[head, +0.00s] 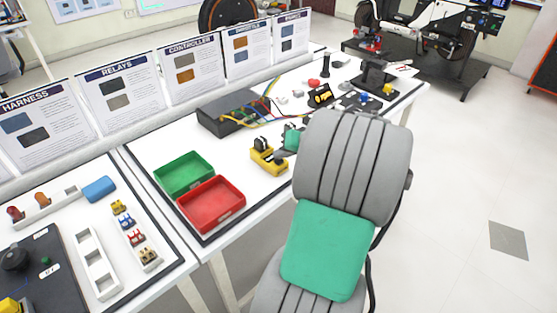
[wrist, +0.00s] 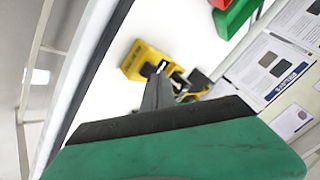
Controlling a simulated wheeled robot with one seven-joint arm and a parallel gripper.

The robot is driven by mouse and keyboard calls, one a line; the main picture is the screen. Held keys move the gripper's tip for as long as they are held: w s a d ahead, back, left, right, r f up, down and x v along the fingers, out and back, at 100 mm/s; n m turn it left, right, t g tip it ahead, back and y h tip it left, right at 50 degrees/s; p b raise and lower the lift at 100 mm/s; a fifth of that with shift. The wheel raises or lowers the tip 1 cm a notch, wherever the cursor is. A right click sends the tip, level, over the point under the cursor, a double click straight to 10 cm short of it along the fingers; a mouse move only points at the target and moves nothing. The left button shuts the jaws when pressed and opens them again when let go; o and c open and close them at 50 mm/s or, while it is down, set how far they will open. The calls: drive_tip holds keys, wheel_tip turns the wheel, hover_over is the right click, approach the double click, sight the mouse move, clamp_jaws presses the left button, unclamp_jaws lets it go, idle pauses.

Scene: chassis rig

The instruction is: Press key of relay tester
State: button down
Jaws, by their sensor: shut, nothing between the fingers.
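A small yellow device with black parts on top, apparently the relay tester (head: 263,160), stands on the white table just right of the trays. It also shows in the wrist view (wrist: 137,62), ahead of the fingers. I cannot make out its key clearly. My gripper (wrist: 160,74) is shut and empty, its grey fingertips over or right beside the yellow device. Whether they touch it I cannot tell. In the head view my green and grey arm comes in from the lower right, and the gripper end sits close to the device's right side.
A green tray (head: 183,172) and a red tray (head: 211,203) stand left of the device. A dark box (head: 228,117) with coloured wires lies behind it. Several small parts crowd the table's far right. Upright boards line the back. Clear white table lies around the device's front.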

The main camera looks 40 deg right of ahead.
sight(281, 162)
drive_tip(key=shift+f, duration=0.25)
drive_tip(key=shift+r, duration=0.1)
idle(0.3)
drive_tip(key=shift+r+p, duration=0.75)
drive_tip(key=shift+r, duration=0.05)
wheel_tip(281, 162, up, 5)
drive_tip(key=p, duration=0.4)
drive_tip(key=shift+r, duration=0.1)
